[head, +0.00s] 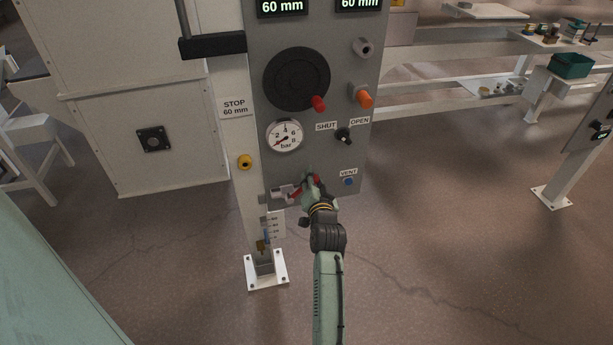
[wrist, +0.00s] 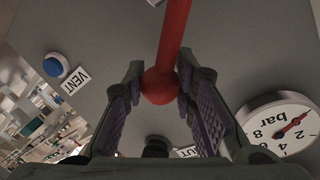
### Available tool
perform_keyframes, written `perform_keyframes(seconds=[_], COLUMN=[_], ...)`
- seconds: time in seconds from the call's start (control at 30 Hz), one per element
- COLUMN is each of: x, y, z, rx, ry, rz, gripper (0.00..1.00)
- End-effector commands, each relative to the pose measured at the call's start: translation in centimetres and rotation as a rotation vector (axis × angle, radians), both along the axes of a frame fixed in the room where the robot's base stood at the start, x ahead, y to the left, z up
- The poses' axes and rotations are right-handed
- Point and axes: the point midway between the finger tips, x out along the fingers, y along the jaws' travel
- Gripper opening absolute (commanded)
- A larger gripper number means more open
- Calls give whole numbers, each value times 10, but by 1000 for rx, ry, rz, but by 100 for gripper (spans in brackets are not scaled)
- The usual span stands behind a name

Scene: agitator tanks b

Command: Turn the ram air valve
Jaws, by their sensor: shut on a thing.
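A valve with a pale body (head: 283,192) sits at the bottom left of the grey control panel (head: 352,98), and a red lever (head: 296,193) shows at it. My gripper (head: 312,184) is at this lever, low on the panel, and partly hides it. In the wrist view the red lever (wrist: 174,35) comes down from the top and ends in a round red knob (wrist: 158,87). The fingers of my gripper (wrist: 159,80) stand on both sides of the knob and are shut on it. Lettering naming the ram air valve is not readable.
A pressure gauge (head: 284,136), a black knob (head: 344,134) between SHUT and OPEN labels, and a blue VENT button (head: 348,182) are close by. Red (head: 319,103) and orange (head: 364,97) knobs stick out higher up.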

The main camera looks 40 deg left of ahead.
Motion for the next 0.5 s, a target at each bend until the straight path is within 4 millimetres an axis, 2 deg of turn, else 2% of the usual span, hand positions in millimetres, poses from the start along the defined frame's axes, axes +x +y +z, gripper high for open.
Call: perform_keyframes(seconds=[0.5], x=[17], y=[-14], z=[-43], rx=[306], ry=[360], rz=[0], gripper=[0])
